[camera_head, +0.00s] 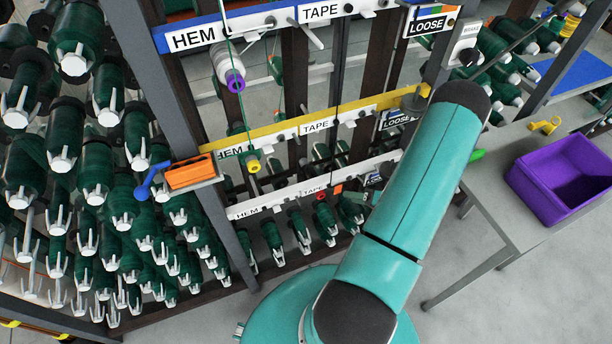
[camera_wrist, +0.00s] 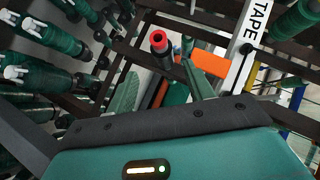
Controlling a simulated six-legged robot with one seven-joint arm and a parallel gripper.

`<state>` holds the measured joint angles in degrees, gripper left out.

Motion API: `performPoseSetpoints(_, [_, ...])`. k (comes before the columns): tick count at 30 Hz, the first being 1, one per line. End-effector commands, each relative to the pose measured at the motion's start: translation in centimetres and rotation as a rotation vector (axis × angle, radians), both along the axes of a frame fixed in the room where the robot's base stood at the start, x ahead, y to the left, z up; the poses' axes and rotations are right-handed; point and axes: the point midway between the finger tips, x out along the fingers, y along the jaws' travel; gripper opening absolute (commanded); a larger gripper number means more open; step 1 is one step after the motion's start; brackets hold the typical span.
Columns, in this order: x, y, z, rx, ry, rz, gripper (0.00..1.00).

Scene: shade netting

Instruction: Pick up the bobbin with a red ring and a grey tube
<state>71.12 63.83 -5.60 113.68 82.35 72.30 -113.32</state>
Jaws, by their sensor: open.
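In the wrist view, the bobbin with a red ring (camera_wrist: 160,38) shows its dark grey tube end and points toward the camera. It lies beyond and roughly between the fingers of my gripper (camera_wrist: 160,72). The fingers are green and spread apart, with nothing visibly held. How far the bobbin is from the fingertips I cannot tell.
Green bobbins (camera_head: 72,40) fill the rack at the left. A purple-tipped bobbin (camera_head: 235,80) and a yellow-tipped one (camera_head: 253,165) hang in the middle. A purple bin (camera_head: 570,175) stands on a table (camera_head: 490,190) at the right.

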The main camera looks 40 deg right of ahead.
Motion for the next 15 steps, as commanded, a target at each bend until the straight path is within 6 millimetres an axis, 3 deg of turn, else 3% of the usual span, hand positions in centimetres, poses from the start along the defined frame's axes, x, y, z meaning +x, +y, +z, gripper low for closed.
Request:
performPoseSetpoints(9, [4.3, 2.0, -2.4, 0.001, 0.003, 0.0, 0.52])
performPoseSetpoints(15, [5.9, 2.7, -3.1, 0.001, 0.003, -0.001, 0.52])
